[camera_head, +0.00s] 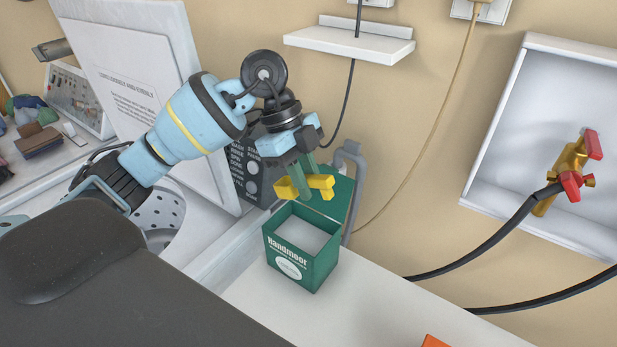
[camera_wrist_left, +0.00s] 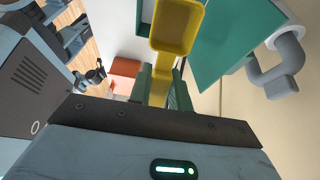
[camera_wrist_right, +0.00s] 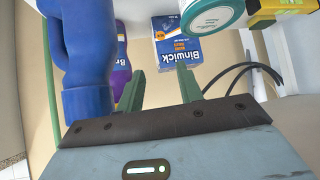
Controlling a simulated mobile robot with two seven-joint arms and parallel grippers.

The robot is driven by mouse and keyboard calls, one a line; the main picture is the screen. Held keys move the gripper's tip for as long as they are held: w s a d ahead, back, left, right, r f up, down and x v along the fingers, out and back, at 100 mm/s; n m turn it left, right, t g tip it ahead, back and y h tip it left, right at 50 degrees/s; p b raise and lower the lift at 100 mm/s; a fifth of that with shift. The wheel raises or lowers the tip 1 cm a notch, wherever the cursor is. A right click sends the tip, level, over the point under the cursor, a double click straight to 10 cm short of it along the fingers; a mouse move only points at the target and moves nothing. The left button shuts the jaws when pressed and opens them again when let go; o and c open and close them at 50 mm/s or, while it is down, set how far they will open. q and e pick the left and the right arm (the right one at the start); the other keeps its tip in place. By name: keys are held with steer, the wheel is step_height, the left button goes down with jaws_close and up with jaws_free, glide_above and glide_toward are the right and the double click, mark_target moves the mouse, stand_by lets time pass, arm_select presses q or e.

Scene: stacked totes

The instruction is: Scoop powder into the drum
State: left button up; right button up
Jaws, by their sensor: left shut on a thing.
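My left gripper (camera_head: 304,172) is shut on a yellow scoop (camera_head: 318,183) and holds it just above the open green box. In the left wrist view the scoop (camera_wrist_left: 176,28) sticks out beyond the fingers; I see no powder on its yellow surface there. The green Handmoor box (camera_head: 318,266) stands upright, its lid raised at the back, with pale powder (camera_head: 306,233) inside. The perforated metal drum (camera_head: 163,208) is left of the box, partly hidden by my left arm. My right gripper (camera_wrist_right: 158,88) shows only in its wrist view, fingers apart and empty.
A white upright lid panel (camera_head: 150,95) stands behind my left arm. A wall recess with a red-handled tap (camera_head: 572,175) and black hoses is at right. The white top right of the box is mostly clear. Binwick box (camera_wrist_right: 183,45) and blue bottle (camera_wrist_right: 82,45) are near my right gripper.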

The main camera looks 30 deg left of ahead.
arm_select(q)
steer(key=shift+f, duration=0.1)
arm_select(e)
steer(key=shift+s, duration=0.1)
